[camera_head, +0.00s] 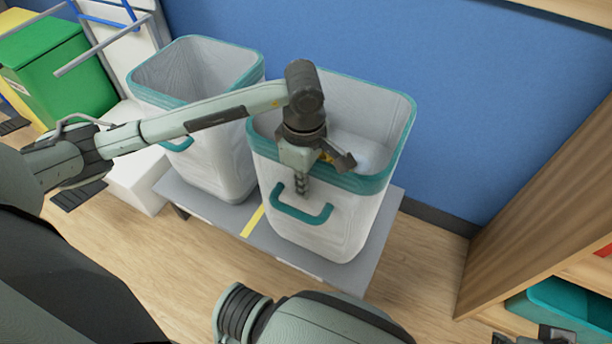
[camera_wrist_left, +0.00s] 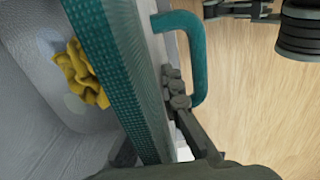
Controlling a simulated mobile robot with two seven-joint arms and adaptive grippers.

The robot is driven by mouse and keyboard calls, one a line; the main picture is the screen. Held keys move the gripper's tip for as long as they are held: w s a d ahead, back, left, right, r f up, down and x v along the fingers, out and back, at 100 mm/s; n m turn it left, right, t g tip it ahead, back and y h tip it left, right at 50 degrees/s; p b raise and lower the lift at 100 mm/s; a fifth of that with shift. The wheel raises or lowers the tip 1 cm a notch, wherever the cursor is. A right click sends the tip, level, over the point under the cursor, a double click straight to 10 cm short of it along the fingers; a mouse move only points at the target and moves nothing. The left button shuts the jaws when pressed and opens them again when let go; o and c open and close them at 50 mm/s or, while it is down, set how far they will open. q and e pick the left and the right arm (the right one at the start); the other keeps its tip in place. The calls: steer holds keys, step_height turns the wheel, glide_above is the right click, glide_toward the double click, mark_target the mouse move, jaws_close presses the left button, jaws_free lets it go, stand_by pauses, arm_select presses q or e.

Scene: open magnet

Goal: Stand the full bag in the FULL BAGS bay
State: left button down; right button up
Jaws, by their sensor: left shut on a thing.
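The bag (camera_head: 330,215), a white soft-sided tub with a teal rim and teal front handle, stands upright on a grey low platform (camera_head: 378,243). A pale lump and something yellow lie in it; the left wrist view shows the yellow crumpled piece (camera_wrist_left: 82,75) inside. My left gripper (camera_head: 322,172) is shut on the bag's front rim above the handle, with one finger outside and one inside. In the left wrist view the teal rim (camera_wrist_left: 115,65) runs between the fingers.
A second similar bag (camera_head: 225,160) stands close on the left, beyond a yellow line (camera_head: 252,221) on the platform. A green bin (camera_head: 60,75) is at far left. A wooden shelf (camera_head: 540,210) with a teal tray (camera_head: 572,303) is at right. Floor between is clear.

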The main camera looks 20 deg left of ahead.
arm_select(q)
steer(key=shift+w+f, duration=0.1)
steer(key=shift+f, duration=0.85)
arm_select(e)
steer(key=shift+w+a+r+t, duration=0.15)
steer(key=shift+w+a+t, duration=0.15)
steer(key=shift+w, duration=0.15)
arm_select(q)
steer(key=shift+f, duration=0.1)
arm_select(e)
steer(key=shift+w, duration=0.1)
arm_select(q)
steer(key=c, duration=2.1)
jaws_free()
steer(key=shift+f, duration=0.2)
steer(key=o, duration=0.4)
arm_select(e)
steer(key=shift+w+a+r+t, duration=0.1)
steer(key=shift+w+a+t, duration=0.2)
steer(key=shift+w+a, duration=0.1)
arm_select(q)
steer(key=shift+r, duration=0.1)
